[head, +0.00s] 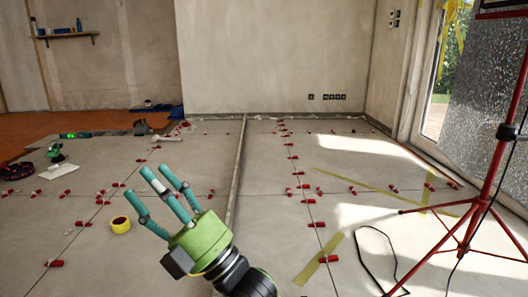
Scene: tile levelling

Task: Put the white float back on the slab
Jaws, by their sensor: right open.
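A flat white piece, which looks like the white float (59,171), lies on the pale floor slab (130,160) at the far left. My right gripper (146,178) is green with three teal fingers and comes up from the bottom centre. Its fingers are spread open and hold nothing. It is well to the right of the white piece and nearer to the camera, apart from it. My left gripper is not in view.
A yellow tape roll (121,224) lies left of my right gripper. Several red levelling clips (319,224) line the joints. A green-and-black tool (57,152) is beside the white piece. A red tripod (470,215) and a black cable (375,240) occupy the right side.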

